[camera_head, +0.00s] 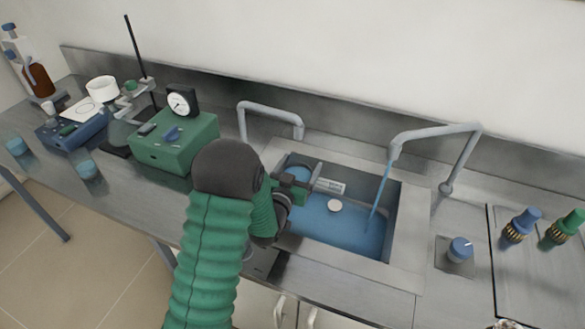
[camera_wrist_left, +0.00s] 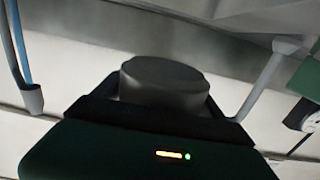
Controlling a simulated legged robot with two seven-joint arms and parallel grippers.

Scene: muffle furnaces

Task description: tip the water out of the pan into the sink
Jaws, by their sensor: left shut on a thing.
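The sink (camera_head: 408,225) has a blue interior and lies right of centre in the head view. A blue stream of water (camera_head: 378,195) runs from the right tap into it. My left gripper (camera_head: 303,186) reaches over the sink's left part and is shut on the pan (camera_head: 316,174). In the head view the pan shows only as a thin grey rounded edge, seemingly tilted, partly hidden by the gripper. In the left wrist view the pan is a dark round body (camera_wrist_left: 165,80) just beyond the gripper. Whether water is in it cannot be seen. My right gripper is not in view.
Two grey taps, left (camera_head: 270,109) and right (camera_head: 440,133), arch at the sink's back. A green gauge box (camera_head: 175,145) stands left of the sink. A blue knob (camera_head: 460,250) and blue and green valves (camera_head: 520,225) stand on the right. A small white disc (camera_head: 334,206) shows inside the sink.

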